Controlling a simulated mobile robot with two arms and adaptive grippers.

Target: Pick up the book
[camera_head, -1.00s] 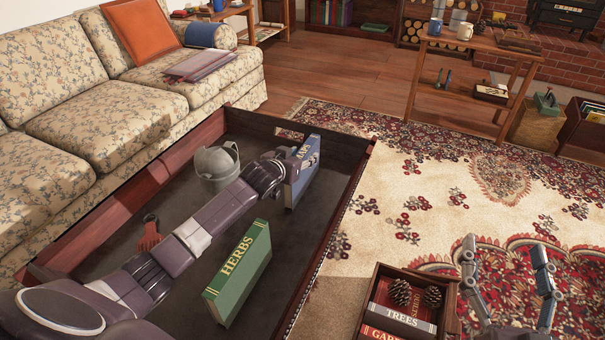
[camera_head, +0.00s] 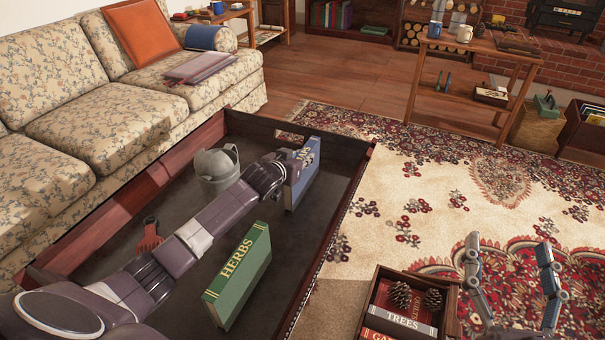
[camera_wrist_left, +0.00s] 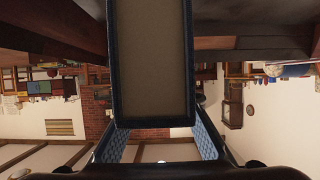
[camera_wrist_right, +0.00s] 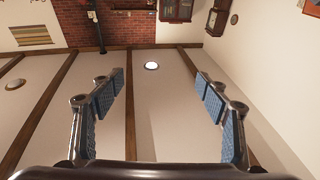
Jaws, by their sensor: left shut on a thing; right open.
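A blue book (camera_head: 302,180) with pale lettering stands upright at the far end of the dark, low-walled bed. My left gripper (camera_head: 300,158) reaches over the bed from the left and is shut on the blue book near its upper part. In the left wrist view the book (camera_wrist_left: 152,60) shows end-on, with blue cover edges around a tan page block, between the fingers. The fingers partly hide its lettering. A green book marked HERBS (camera_head: 238,273) stands upright nearer, apart from the gripper. My right gripper (camera_head: 510,250) is open and empty; its fingers show wide apart in its wrist view (camera_wrist_right: 155,95).
A grey bucket (camera_head: 217,170) and a red-handled tool (camera_head: 150,235) are in the bed (camera_head: 335,235). A wooden crate (camera_head: 447,310) with books and pinecones stands at the lower right. A floral sofa (camera_head: 95,120) lines the left. Open rug (camera_head: 400,190) lies to the right.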

